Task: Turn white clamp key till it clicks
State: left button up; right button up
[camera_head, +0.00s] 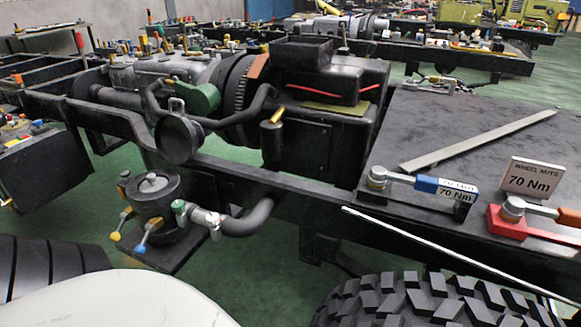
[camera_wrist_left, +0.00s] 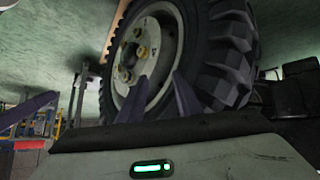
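A dark hose (camera_head: 250,215) meets a round black canister (camera_head: 153,203) low on the chassis frame. A whitish-silver clamp (camera_head: 203,218) sits around the hose end, and a small white key (camera_head: 215,229) seems to hang from its right side; its exact turn angle is too small to tell. A blue key (camera_head: 146,235), a yellow key (camera_head: 120,224) and a green piece (camera_head: 179,207) are close by. In the left wrist view my left gripper (camera_wrist_left: 160,76) has its two fingers apart with nothing between them, facing a wheel. Neither gripper shows in the head view.
A large tyre (camera_head: 430,303) is at bottom right of the head view. A wheel (camera_wrist_left: 160,55) with yellow nuts fills the left wrist view. The black frame rail (camera_head: 245,180) runs above the hose. Green floor (camera_head: 265,270) is open below.

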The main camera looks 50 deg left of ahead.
aim_at(212, 219)
jog(key=z, duration=0.95)
jog(key=k, duration=1)
jog(key=u, duration=1.2)
